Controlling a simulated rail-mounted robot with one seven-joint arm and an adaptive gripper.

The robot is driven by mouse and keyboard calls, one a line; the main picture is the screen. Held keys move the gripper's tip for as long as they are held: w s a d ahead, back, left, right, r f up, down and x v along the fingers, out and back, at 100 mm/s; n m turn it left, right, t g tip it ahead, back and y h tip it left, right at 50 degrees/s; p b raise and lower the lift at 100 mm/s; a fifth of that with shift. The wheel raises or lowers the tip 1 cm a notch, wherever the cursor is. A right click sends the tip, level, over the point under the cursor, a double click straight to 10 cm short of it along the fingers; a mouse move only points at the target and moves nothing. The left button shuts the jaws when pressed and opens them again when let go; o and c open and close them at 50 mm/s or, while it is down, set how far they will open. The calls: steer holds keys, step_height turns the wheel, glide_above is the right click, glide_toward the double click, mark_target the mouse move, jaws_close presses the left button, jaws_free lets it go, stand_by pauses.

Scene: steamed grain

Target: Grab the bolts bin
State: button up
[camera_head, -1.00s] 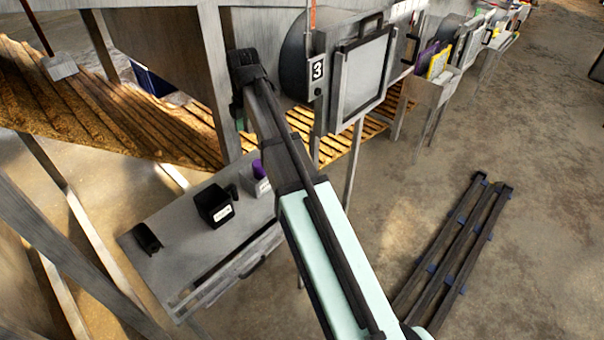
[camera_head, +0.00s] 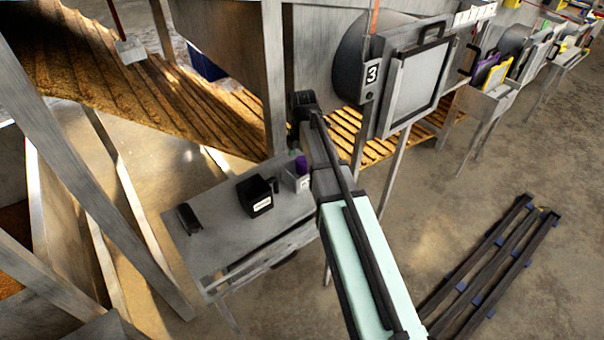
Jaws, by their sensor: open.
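A small black open-topped bin (camera_head: 256,196) with a white label stands upright on the grey table (camera_head: 215,240). Its label is too small to read, so I cannot tell whether it is the bolts bin. To its right is a small grey labelled bin (camera_head: 299,181) with a purple thing (camera_head: 302,166) in or behind it, partly hidden by my arm. My arm reaches up from the bottom and passes right of the bins, its far joint above and beyond them. My gripper's fingers do not show; no contact with a bin is visible.
A dark, low object (camera_head: 188,219) lies at the table's left end. Grey posts and a slatted chute (camera_head: 150,95) stand behind and left. A machine panel marked 3 (camera_head: 415,85) is at the upper right. Dark rails (camera_head: 490,265) lie on the otherwise open floor at right.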

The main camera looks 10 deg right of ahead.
mark_target(302, 172)
steer(key=shift+w+f+p, duration=0.1)
steer(key=shift+f+p, duration=0.8)
steer(key=shift+f, duration=1.85)
steer(key=c, duration=1.1)
